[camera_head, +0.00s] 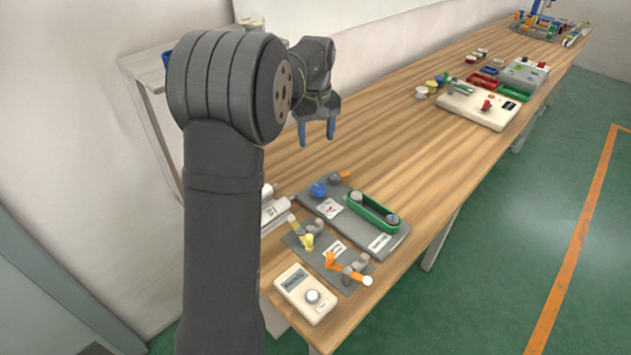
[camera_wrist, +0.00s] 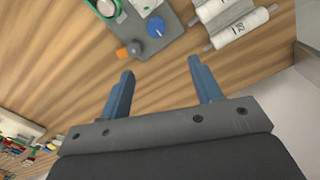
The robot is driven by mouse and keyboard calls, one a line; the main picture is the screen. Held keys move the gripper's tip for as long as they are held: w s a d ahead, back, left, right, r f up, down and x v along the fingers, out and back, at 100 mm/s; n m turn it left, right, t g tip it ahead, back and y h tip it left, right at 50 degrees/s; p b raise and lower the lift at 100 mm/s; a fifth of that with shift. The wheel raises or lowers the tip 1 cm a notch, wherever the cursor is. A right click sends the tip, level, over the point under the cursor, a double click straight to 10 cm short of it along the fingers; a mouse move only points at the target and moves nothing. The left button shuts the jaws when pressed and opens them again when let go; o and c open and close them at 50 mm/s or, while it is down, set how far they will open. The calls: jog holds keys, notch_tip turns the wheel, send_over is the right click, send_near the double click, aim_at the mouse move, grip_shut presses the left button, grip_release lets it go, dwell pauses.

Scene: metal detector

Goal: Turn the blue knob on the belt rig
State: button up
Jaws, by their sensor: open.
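The belt rig (camera_head: 353,225) is a grey plate on the wooden table with a green belt (camera_head: 372,211) around two rollers. My gripper (camera_head: 317,130) is open and empty above the table, behind the rig. Its two blue fingers (camera_wrist: 161,66) are apart and touch nothing.
A white device with rolls (camera_wrist: 234,22) lies beside the rig. A plate with yellow and orange levers (camera_head: 331,255) and a cream meter (camera_head: 305,294) are nearer the front edge. A cream box (camera_head: 480,106) and trays stand farther back. The table behind the rig is clear.

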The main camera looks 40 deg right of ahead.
aim_at(319, 186)
jog(key=f, duration=1.8)
jog(key=shift+d, duration=0.4)
jog(key=shift+c, duration=0.2)
jog(key=c, duration=1)
